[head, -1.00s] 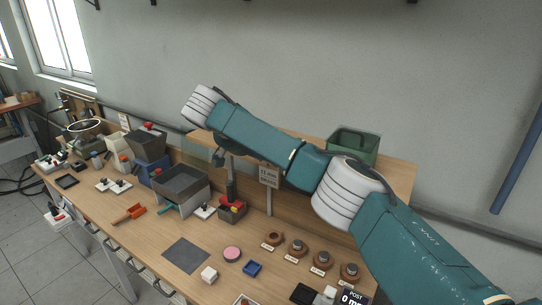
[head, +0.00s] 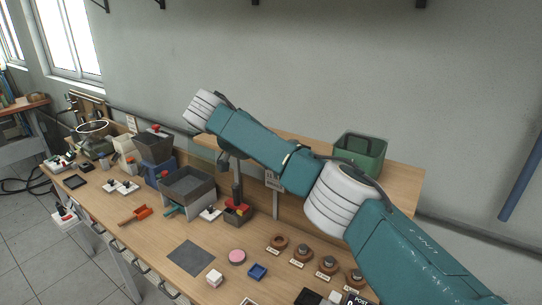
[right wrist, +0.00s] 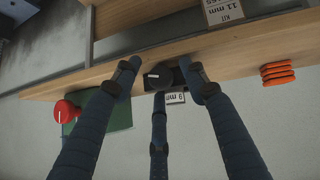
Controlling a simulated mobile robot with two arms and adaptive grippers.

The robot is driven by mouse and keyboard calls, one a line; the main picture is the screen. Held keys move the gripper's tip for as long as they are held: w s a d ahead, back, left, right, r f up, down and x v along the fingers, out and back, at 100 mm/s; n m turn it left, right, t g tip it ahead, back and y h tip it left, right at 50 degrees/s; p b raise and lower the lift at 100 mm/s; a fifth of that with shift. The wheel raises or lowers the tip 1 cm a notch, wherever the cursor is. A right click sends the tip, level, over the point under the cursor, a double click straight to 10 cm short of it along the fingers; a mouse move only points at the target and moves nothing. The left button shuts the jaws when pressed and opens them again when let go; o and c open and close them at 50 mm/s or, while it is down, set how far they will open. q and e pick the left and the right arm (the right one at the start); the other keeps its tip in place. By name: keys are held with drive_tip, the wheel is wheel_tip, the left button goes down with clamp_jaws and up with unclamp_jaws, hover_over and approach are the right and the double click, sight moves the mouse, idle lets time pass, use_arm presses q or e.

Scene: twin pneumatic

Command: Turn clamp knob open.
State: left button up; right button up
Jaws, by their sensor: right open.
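My right arm crosses the head view from the right. Its gripper (head: 226,152) hangs partly hidden behind the arm near the raised shelf. In the right wrist view the three dark fingers of my right gripper (right wrist: 160,84) are spread apart. A dark round knob-like part (right wrist: 162,79) on a dark block shows between the fingertips, by a small "9 mm" label (right wrist: 175,98). I cannot tell whether any finger touches it, or whether it is the clamp knob. A red knob-shaped thing (right wrist: 65,111) shows at the left of that view. My left gripper is not in view.
The shelf (head: 405,178) holds a green bin (head: 361,152). Below it a red-based device (head: 238,211) stands near a grey bin (head: 187,186). Several brown round pieces (head: 303,255) line the right of the bench. Orange discs (right wrist: 277,73) show in the wrist view.

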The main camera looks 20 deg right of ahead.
drive_tip(key=v, duration=1.2)
drive_tip(key=shift+f, duration=0.15)
